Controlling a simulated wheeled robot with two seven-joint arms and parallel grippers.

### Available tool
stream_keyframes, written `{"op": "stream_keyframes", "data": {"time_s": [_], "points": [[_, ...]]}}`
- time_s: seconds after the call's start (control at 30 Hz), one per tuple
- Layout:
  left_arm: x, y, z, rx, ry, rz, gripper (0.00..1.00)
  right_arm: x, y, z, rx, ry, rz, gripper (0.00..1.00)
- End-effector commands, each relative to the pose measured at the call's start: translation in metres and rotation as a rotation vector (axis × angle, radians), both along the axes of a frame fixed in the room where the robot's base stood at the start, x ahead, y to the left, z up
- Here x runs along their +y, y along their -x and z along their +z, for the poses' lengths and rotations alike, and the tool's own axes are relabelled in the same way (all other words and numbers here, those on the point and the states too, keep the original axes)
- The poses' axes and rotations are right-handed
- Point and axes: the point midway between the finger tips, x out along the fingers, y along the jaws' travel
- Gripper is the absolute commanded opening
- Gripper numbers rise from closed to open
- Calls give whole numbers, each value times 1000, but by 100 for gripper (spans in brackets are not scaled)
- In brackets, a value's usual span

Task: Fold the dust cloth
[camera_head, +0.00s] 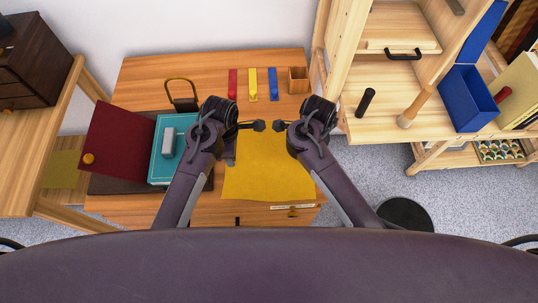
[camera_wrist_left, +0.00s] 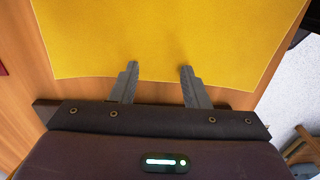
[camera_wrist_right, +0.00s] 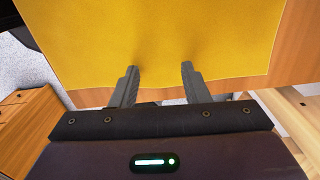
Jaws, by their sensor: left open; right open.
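The yellow dust cloth (camera_head: 268,178) lies spread flat on the wooden table. It looks smooth, with no visible fold. My left gripper (camera_head: 252,125) and my right gripper (camera_head: 283,125) point toward each other above its far part in the head view. In the left wrist view, the open, empty fingers (camera_wrist_left: 159,68) overlap one cloth edge (camera_wrist_left: 160,40). In the right wrist view, the open, empty fingers (camera_wrist_right: 159,68) overlap another stretch of edge (camera_wrist_right: 200,35). I cannot tell whether the fingertips touch the cloth. My arms hide parts of its sides.
Left of the cloth are a teal book (camera_head: 160,168) with a grey block (camera_head: 168,141) on it and a dark red panel (camera_head: 116,142). Red (camera_head: 233,83), yellow (camera_head: 252,84) and blue (camera_head: 272,84) strips and a wooden cup (camera_head: 298,80) stand behind. A wooden shelf (camera_head: 385,128) is at right.

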Motion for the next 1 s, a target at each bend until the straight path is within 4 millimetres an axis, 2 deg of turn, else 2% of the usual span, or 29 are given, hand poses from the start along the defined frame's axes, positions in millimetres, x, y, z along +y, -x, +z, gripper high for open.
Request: {"op": "stream_keyframes", "data": {"time_s": [0.3,0.9,1.0], "points": [[0,0,-3,0,0,0,41,0,0,-3,-1,0,1,41],[0,0,-3,2,-1,0,2,0,0,-3,0,0,1,2],[0,0,-3,2,-1,0,0,0,0,-3,0,0,1,0]]}}
